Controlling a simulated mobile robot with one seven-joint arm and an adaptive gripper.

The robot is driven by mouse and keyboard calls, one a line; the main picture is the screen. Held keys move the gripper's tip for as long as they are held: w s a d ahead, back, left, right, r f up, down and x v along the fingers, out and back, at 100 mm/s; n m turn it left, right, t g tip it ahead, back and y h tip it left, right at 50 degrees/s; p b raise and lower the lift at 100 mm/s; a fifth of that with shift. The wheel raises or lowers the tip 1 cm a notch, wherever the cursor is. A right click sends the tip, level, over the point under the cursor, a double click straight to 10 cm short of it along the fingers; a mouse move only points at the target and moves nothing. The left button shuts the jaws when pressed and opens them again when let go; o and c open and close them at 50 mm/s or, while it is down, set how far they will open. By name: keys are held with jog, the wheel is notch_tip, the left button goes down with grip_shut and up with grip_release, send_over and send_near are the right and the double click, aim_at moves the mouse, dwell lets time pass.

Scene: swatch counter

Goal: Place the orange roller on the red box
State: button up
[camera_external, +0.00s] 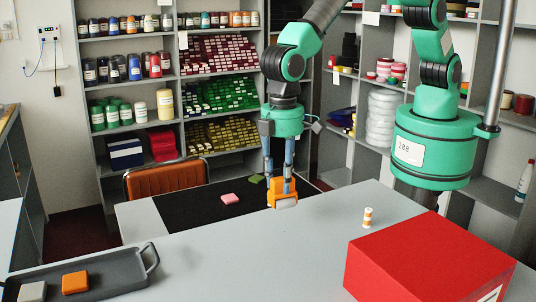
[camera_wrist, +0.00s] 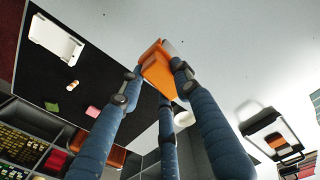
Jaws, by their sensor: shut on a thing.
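My gripper (camera_external: 281,186) points down over the table and is shut on the orange roller (camera_external: 284,200). The roller hangs below the fingertips; I cannot tell whether it touches the table. In the wrist view the orange roller (camera_wrist: 158,70) sits between the blue fingertips (camera_wrist: 157,80), which hide part of it. The red box (camera_external: 425,252) is large and stands in the right foreground of the external view, with its flat top showing. My gripper is to the left of and behind the box, apart from it.
A small white-and-orange cylinder (camera_external: 367,217) stands between my gripper and the box. A dark tray (camera_external: 115,262) holds orange and white blocks. The middle of the table is clear.

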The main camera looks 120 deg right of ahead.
jog(key=s+a+r+p, duration=0.1)
jog(key=s+a+r, duration=0.3)
jog(key=s+a, duration=0.4)
jog(key=s+a+r+n+p, duration=0.1)
jog(key=s+a+r+p, duration=0.1)
jog(key=s+a, duration=0.7)
jog(key=s+a+r+p, duration=0.1)
jog(key=s+a+r, duration=0.4)
jog(key=s+a, duration=0.4)
jog(key=shift+r, duration=0.3)
jog(key=shift+w, duration=0.1)
jog(key=p, duration=0.3)
send_over(429, 237)
jog(key=shift+f, duration=0.75)
jog(key=shift+f+p, duration=0.35)
jog(key=shift+f, duration=1.35)
